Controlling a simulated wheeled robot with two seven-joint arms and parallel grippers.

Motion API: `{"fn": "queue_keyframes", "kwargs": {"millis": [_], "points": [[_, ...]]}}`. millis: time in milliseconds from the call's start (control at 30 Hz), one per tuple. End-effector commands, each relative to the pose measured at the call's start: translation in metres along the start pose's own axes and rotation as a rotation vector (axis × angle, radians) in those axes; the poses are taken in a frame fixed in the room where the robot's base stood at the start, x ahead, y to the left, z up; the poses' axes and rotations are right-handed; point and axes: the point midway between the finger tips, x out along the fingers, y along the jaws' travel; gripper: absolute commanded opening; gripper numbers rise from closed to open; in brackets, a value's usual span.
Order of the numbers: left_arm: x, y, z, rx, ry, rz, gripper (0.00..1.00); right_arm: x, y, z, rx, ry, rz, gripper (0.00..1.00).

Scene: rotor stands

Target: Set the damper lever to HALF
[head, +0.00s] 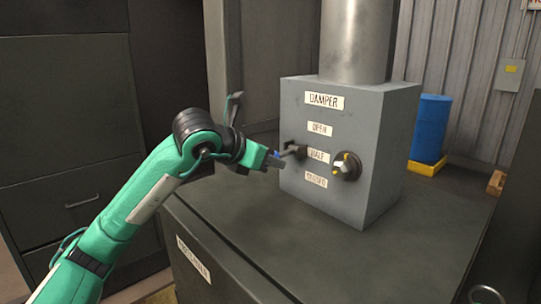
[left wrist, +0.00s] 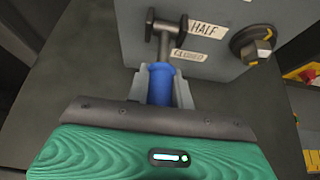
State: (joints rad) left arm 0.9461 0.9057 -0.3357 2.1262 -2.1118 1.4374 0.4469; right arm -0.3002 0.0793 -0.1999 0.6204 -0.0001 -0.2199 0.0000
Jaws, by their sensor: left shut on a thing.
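The damper box (head: 385,130) is a grey metal housing with labels DAMPER, OPEN, HALF (head: 318,156) and CLOSED stacked on its front. The damper lever (head: 292,151) sticks out from a dark pivot left of the labels, roughly level with HALF in the head view; its exact setting is hard to tell. My left gripper (head: 275,160) is shut on the lever's blue grip. In the left wrist view, the blue grip (left wrist: 160,85) sits between the grey fingers, and the rod runs to the dark pivot beside the HALF label (left wrist: 207,30). My right gripper is not in view.
A dark round knob with yellow marks (head: 347,166) projects right of the labels. A thick pipe (head: 355,40) rises from the box. The grey cabinet top (head: 400,240) is clear in front. A blue drum (head: 431,128) stands behind at right.

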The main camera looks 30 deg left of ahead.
Motion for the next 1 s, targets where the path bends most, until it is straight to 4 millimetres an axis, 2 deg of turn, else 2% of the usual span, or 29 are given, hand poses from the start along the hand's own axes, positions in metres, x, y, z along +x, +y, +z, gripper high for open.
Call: {"fn": "queue_keyframes", "kwargs": {"millis": [400, 433, 533, 867, 1000], "points": [[-0.001, 0.000, 0.001, 0.000, 0.008, 0.001, 0.00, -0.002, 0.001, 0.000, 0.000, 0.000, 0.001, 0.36], [-0.001, 0.000, 0.001, 0.000, 0.008, 0.001, 0.24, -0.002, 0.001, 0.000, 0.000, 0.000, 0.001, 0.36], [-0.001, 0.000, 0.001, 0.000, 0.008, 0.001, 0.44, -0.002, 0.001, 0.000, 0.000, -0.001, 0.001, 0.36], [-0.002, 0.000, 0.001, 0.000, 0.007, 0.001, 0.44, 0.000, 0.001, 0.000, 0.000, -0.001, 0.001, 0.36], [-0.016, 0.001, -0.001, 0.001, 0.006, 0.003, 0.44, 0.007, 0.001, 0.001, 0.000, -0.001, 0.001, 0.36]]}}
